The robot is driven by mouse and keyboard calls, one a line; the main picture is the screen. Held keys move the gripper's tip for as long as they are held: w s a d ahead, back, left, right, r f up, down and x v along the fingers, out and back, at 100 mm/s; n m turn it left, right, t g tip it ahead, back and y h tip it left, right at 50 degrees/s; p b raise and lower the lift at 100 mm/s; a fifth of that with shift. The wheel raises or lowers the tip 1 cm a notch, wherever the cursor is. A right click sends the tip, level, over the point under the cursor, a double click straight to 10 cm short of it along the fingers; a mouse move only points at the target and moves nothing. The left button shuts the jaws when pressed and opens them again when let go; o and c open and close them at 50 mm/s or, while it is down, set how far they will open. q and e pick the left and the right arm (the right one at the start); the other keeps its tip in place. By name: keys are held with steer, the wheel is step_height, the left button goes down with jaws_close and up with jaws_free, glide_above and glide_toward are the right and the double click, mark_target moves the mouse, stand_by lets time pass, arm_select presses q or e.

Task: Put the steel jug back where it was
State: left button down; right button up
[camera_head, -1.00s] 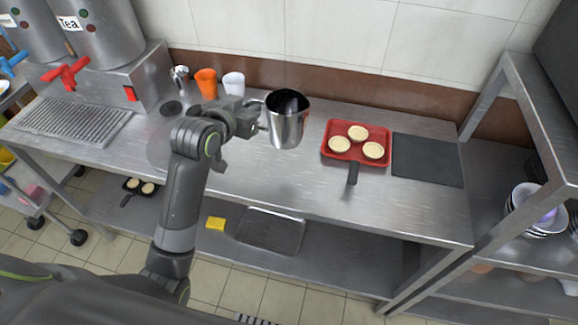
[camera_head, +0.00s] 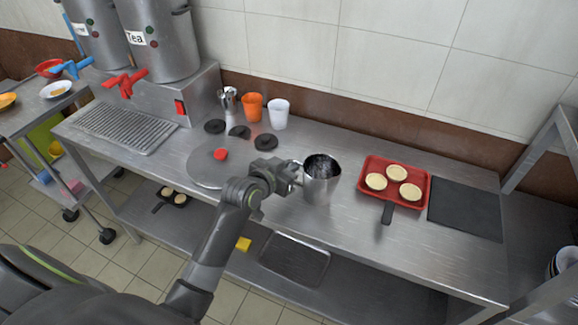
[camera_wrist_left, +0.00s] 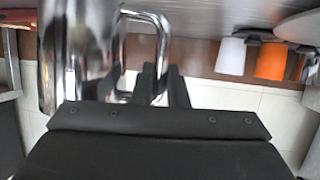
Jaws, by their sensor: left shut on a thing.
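The steel jug (camera_head: 321,184) is a shiny open-topped metal vessel over the steel counter, left of the red tray. My left gripper (camera_head: 293,174) is on its left side, shut on its handle. In the left wrist view the jug (camera_wrist_left: 82,50) fills the left part, and its bent handle (camera_wrist_left: 150,18) runs to the dark fingers of my left gripper (camera_wrist_left: 163,82). The jug looks upright. I cannot tell whether its base touches the counter. My right gripper does not show.
A red tray (camera_head: 367,177) with pale round tarts is right of the jug, beside a dark mat (camera_head: 465,208). Left are a round plate with a red knob (camera_head: 221,154), black discs (camera_head: 265,142), an orange cup (camera_head: 252,106), a white cup (camera_head: 279,113) and a tea urn (camera_head: 165,45).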

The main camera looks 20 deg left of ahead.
arm_select(q)
steer(key=c, duration=1.8)
jaws_free()
steer(key=shift+f, duration=0.15)
steer(key=shift+c, duration=0.2)
steer(key=o, duration=0.4)
steer(key=shift+r, duration=0.3)
steer(key=shift+s, duration=0.25)
steer(key=v, duration=1.1)
steer(key=shift+s+r+b, duration=0.2)
steer(key=shift+b, duration=0.2)
